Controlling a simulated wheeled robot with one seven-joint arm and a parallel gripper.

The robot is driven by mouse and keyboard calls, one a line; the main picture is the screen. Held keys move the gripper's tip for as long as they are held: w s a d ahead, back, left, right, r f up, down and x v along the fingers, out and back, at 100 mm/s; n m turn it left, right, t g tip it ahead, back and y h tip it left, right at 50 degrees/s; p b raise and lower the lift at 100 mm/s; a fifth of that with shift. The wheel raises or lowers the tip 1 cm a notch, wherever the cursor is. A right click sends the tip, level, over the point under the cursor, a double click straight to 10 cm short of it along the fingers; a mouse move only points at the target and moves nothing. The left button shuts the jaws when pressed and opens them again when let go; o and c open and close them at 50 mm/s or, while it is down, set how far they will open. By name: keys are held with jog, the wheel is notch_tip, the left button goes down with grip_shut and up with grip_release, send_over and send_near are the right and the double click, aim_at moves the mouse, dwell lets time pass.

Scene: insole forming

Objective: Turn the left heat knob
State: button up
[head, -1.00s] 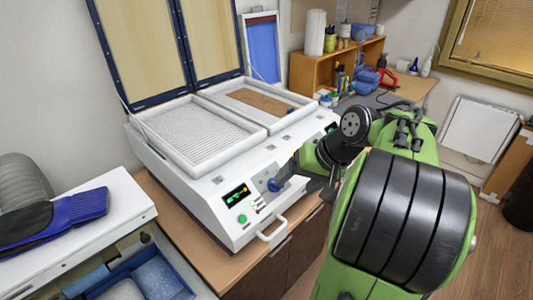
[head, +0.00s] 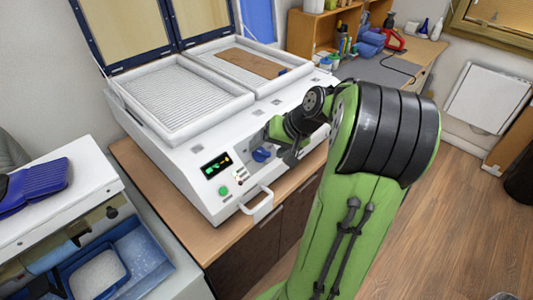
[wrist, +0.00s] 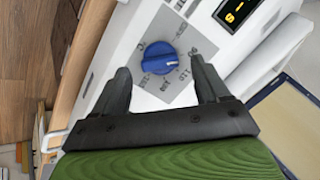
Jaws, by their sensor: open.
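The left heat knob (wrist: 158,58) is a round blue knob on a grey marked plate (wrist: 180,92) on the white machine's front panel. In the head view the knob (head: 262,155) shows right of the small display, close to my gripper (head: 280,140). In the wrist view my gripper (wrist: 162,80) is open, with its dark fingertips apart on the two sides of the knob's lower part. I see no finger touching the knob. How far the fingertips are from the panel is hard to tell.
The white machine (head: 190,172) carries two trays under raised lids. Its display (head: 216,165), green button (head: 223,191) and front handle (head: 257,203) are left of and below the knob. A blue bin (head: 135,255) stands at lower left. The wooden floor at right is clear.

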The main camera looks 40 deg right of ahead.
jog(key=shift+x, duration=1.05)
jog(key=c, duration=1.1)
jog(key=shift+o, duration=0.2)
jog(key=shift+n, duration=0.3)
jog(key=n+b, duration=0.3)
jog(key=n, duration=0.1)
jog(key=shift+w+h, duration=0.1)
jog(key=shift+h, duration=0.2)
jog(key=shift+a+r+n+h+b, duration=0.15)
jog(key=shift+n+h+b, duration=0.25)
jog(key=shift+n+b, duration=1.35)
jog(key=shift+n, duration=0.35)
